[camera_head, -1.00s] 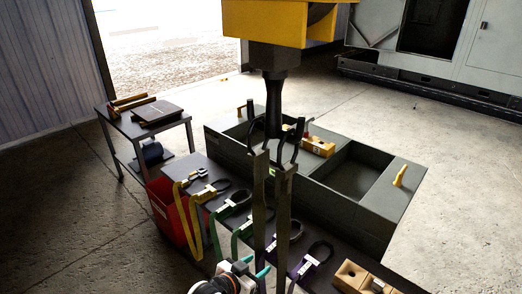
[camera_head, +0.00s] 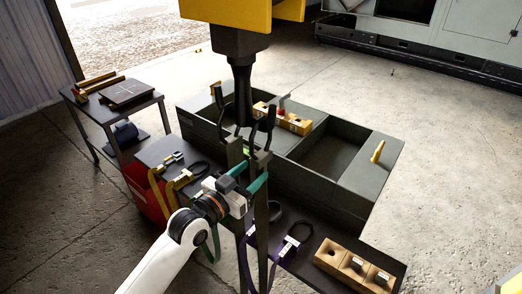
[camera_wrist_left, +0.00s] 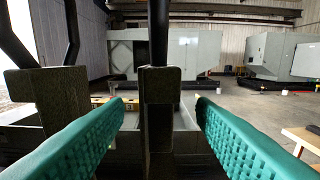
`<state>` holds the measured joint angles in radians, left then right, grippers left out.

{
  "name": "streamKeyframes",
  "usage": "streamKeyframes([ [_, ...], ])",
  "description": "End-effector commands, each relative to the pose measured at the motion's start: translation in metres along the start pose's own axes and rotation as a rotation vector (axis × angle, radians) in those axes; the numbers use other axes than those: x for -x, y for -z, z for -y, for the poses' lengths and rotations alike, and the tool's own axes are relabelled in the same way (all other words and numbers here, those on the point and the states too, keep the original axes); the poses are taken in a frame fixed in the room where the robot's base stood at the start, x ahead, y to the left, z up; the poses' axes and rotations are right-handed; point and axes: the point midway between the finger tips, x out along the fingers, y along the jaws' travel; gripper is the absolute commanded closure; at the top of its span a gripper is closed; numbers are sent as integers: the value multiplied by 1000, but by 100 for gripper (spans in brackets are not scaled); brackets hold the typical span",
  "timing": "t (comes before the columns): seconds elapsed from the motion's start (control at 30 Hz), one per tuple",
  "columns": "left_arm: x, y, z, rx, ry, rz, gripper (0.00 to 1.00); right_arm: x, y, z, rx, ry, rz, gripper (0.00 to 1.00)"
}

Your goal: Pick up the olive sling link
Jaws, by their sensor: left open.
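Two dark olive sling legs hang upright from black links under the hook. The nearer-right olive sling link (camera_head: 262,166) hangs beside a second olive leg (camera_head: 235,150). My left gripper (camera_head: 246,174) is open at their upper ends, with teal fingers. In the left wrist view the open fingers (camera_wrist_left: 160,105) lie to either side of one olive leg (camera_wrist_left: 158,90), with gaps on both sides. The other leg (camera_wrist_left: 50,97) is left of the left finger. Whether the fingertips reach past the leg is unclear. My right gripper is not in view.
A dark bench (camera_head: 300,228) carries several coloured slings and a wooden block (camera_head: 352,267). A grey enclosure (camera_head: 372,165) with open compartments stands behind the legs. A yellow block with the black hook shank (camera_head: 243,75) hangs above. A side table (camera_head: 112,105) and red bin (camera_head: 148,190) are left.

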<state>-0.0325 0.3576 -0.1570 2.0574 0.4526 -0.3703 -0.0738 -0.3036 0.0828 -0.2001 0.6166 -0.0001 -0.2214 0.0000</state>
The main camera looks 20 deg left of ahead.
Motion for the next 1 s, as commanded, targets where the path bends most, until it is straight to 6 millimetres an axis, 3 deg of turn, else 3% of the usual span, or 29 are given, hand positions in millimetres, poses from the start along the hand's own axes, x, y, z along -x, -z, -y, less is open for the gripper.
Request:
streamKeyframes([
  [0.3,-43,-4,-1,0,0,0,49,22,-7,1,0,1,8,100],
  [0.63,-50,-2,-1,0,0,0,49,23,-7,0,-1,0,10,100],
  [0.93,-49,-2,-1,0,0,0,98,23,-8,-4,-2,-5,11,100],
  [1.0,-49,-3,-1,0,0,2,100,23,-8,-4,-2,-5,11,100],
])
